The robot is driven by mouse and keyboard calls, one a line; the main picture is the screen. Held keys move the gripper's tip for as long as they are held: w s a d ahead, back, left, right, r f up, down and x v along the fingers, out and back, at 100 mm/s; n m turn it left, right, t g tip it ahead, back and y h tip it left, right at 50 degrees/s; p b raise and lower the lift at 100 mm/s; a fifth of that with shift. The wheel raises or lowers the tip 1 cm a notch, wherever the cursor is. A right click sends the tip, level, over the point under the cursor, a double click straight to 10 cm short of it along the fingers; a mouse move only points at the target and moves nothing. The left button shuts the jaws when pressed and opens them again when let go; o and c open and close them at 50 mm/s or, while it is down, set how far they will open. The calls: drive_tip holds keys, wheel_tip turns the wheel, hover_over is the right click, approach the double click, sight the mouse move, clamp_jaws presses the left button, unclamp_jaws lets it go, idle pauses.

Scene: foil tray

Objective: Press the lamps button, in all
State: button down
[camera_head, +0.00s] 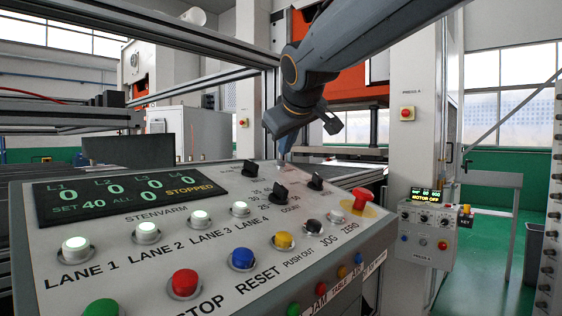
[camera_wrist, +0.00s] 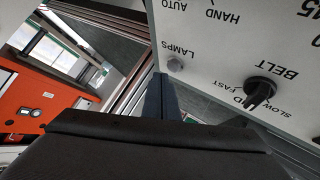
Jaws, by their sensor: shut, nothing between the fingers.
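The control panel (camera_head: 120,220) slopes up away from me in the head view. In the wrist view the lamps button (camera_wrist: 175,63) is a small round grey button beside the word LAMPS, near the panel's edge. I cannot make it out in the head view. My gripper (camera_head: 284,158) is shut and empty, pointing down over the panel's far edge. In the wrist view my gripper's fingertips (camera_wrist: 158,78) appear just below and left of the button. They look apart from it, but the gap in depth is hard to judge.
A black belt knob (camera_wrist: 261,91) stands near the button. In the head view, black selector knobs (camera_head: 281,192), coloured push buttons and a red mushroom button (camera_head: 361,198) stand on the panel. The display (camera_head: 120,197) reads STOPPED. A pillar with a control box (camera_head: 424,235) stands right.

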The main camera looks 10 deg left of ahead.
drive_tip(key=shift+r, duration=0.1)
drive_tip(key=shift+s+d+r+p, duration=0.1)
drive_tip(key=shift+d+r+p, duration=0.1)
drive_tip(key=shift+r+p, duration=0.55)
drive_tip(key=shift+s+d+r+p, duration=0.15)
drive_tip(key=shift+d+r+p, duration=0.1)
drive_tip(key=shift+r+p, duration=0.45)
drive_tip(key=shift+s+d+r+p, duration=0.1)
drive_tip(key=shift+d+r+p, duration=0.1)
drive_tip(key=shift+r+p, duration=0.55)
drive_tip(key=shift+r, duration=0.15)
